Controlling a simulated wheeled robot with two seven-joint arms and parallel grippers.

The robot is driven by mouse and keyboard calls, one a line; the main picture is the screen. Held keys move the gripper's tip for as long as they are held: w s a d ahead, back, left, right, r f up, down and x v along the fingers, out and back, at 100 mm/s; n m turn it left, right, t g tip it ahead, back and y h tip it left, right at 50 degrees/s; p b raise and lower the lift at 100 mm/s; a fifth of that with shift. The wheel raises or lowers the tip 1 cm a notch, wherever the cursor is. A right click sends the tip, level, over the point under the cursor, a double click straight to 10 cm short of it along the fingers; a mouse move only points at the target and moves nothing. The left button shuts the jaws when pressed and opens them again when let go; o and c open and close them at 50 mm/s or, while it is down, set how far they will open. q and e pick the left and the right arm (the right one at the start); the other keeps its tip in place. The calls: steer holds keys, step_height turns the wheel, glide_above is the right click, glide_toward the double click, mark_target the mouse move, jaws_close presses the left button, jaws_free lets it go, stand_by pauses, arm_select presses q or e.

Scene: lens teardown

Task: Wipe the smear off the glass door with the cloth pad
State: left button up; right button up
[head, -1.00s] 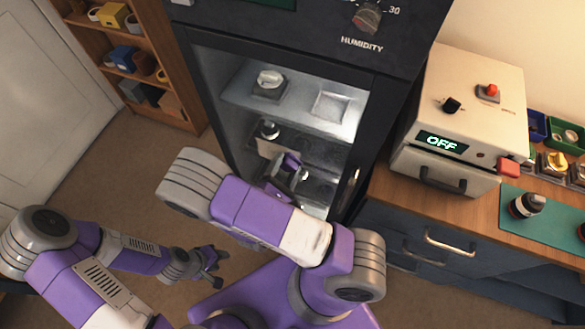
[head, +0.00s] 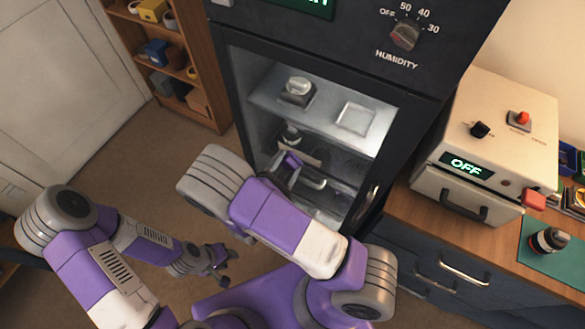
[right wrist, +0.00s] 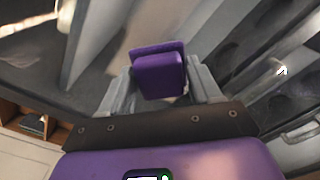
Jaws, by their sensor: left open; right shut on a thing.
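The cabinet's glass door (head: 262,118) is in the middle of the head view, with a dark frame and a handle (head: 367,205) on its right side. My right gripper (right wrist: 160,88) is shut on the purple cloth pad (right wrist: 158,74), which shows between its grey fingers in the right wrist view. In the head view the right gripper is in front of the lower part of the door, partly hidden by my own arm. I cannot tell whether the pad touches the glass. I cannot make out the smear. My left gripper (head: 222,278) is open and empty, low over the floor.
Behind the glass are lit shelves (head: 270,98) with small parts. A white box reading OFF (head: 490,150) stands on the wooden counter (head: 415,205) at the right. An open shelf unit (head: 190,65) stands at the left. The floor left of the cabinet is free.

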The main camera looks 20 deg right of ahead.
mark_target(321, 168)
steer(key=shift+w+a+r, duration=0.25)
steer(key=shift+w+a, duration=0.2)
steer(key=shift+w, duration=0.15)
steer(key=shift+w+a+r, duration=0.3)
steer(key=shift+w+a, duration=0.15)
steer(key=shift+w, duration=0.2)
steer(key=shift+w+a+r, duration=0.25)
steer(key=shift+w+a, duration=0.2)
steer(key=shift+w, duration=0.15)
steer(key=shift+s+d, duration=0.65)
steer(key=shift+s, duration=0.3)
steer(key=shift+s+d, duration=0.7)
steer(key=shift+s, duration=0.25)
steer(key=shift+s+d, duration=0.65)
steer(key=shift+s, duration=0.3)
steer(key=shift+s+d+b, duration=0.65)
steer(key=shift+s+d, duration=1)
steer(key=shift+s, duration=0.3)
steer(key=shift+s+d+r+p, duration=0.15)
steer(key=shift+s+d+p, duration=0.2)
steer(key=shift+p, duration=0.6)
steer(key=shift+s+d+p, duration=0.15)
steer(key=shift+s+p, duration=0.2)
steer(key=shift+p, duration=0.3)
steer(key=shift+f, duration=0.2)
